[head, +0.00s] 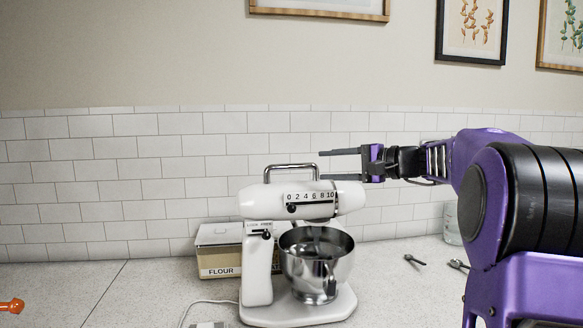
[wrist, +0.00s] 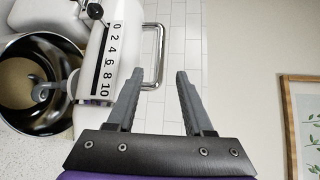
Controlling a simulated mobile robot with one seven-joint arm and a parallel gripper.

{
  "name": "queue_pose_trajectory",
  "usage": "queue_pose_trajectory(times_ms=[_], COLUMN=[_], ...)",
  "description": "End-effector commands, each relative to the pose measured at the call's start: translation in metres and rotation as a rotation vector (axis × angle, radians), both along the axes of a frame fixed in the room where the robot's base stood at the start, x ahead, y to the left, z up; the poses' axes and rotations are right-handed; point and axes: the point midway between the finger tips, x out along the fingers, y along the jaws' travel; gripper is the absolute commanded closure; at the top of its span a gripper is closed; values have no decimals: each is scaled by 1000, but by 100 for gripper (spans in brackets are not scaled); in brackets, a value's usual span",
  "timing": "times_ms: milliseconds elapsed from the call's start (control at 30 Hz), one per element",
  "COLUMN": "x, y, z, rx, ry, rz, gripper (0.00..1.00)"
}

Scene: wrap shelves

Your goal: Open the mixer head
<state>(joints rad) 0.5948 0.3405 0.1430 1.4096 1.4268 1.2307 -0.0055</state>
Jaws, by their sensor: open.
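A white stand mixer stands on the counter in the head view, with its white head (head: 300,203) level over a steel bowl (head: 316,268). A metal handle (head: 291,167) rises from the top of the head; it also shows in the wrist view (wrist: 159,57). A scale from 0 to 10 and a small black lever mark the head's side. My gripper (head: 340,165) is open and empty, at the right of the handle and just above the right end of the head. In the wrist view my gripper (wrist: 158,75) has its fingers apart, with the handle just beyond the left fingertip.
A flour box (head: 219,251) stands behind the mixer at the left. A glass jar (head: 452,223) and dark spoons (head: 414,260) are at the right. An orange object (head: 12,306) is at the far left. A tiled wall (head: 130,180) runs behind; the left counter is mostly clear.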

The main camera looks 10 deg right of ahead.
Motion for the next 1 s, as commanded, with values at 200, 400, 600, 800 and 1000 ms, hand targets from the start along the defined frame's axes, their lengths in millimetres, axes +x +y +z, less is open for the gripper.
queue_pose_trajectory(times_ms=[200,400,600,800,1000], x=[34,60,74,77,76], y=[36,62,75,78,78], z=[-8,-13,-16,-17,-17], rx=[1,0,-1,-2,-2], ry=[1,1,1,1,1], rz=[4,2,0,-1,-1], gripper=[48,48,48,48,57])
